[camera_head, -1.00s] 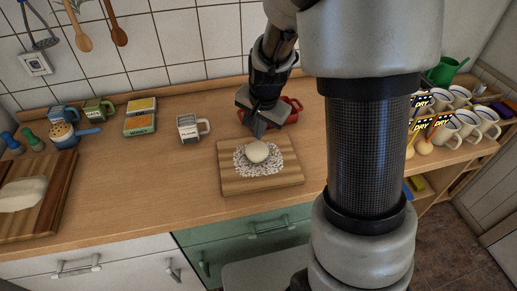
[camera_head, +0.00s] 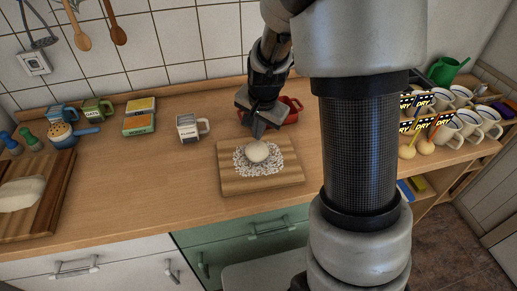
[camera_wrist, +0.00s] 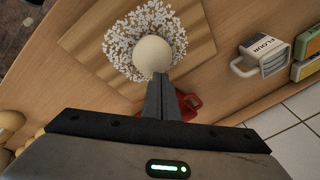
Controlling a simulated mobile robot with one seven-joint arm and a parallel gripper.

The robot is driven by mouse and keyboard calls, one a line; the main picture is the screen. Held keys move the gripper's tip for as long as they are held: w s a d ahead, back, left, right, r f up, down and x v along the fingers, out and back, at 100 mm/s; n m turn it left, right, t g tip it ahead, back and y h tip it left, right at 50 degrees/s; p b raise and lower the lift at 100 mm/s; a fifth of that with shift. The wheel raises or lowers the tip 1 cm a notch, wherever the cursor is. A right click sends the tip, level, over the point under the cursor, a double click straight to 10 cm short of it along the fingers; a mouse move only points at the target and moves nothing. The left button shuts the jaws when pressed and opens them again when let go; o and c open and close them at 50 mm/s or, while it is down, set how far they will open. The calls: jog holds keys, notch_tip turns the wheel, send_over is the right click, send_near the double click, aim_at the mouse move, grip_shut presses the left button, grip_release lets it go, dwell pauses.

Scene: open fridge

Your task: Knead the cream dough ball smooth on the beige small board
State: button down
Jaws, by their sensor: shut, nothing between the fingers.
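The cream dough ball (camera_head: 258,152) is rounded and sits on a patch of white flour on the beige small board (camera_head: 236,180). In the wrist view the dough ball (camera_wrist: 152,55) lies just beyond my fingertips, with the flour around it on the board (camera_wrist: 193,35). My gripper (camera_head: 257,134) is shut and empty, pointing down just behind the ball. In the wrist view its fingers (camera_wrist: 160,80) overlap the near edge of the ball; I cannot tell if they touch it.
A red pot (camera_head: 291,110) stands behind the board, partly hidden by my gripper. A flour mug (camera_head: 190,128) stands to the left. A larger board (camera_head: 55,205) with a pale loaf-shaped lump is at far left. Cups (camera_head: 470,122) fill the right side. The counter between the boards is clear.

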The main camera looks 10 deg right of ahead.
aim_at(259, 145)
jog(key=shift+f, duration=0.55)
jog(key=shift+s, duration=0.1)
jog(key=shift+s+f, duration=0.1)
jog(key=shift+s, duration=0.4)
jog(key=shift+w+r, duration=0.1)
jog(key=shift+r, duration=0.35)
dwell(1.1)
jog(key=shift+r, duration=0.35)
jog(key=shift+r+p, duration=2)
jog(key=shift+r, duration=0.5)
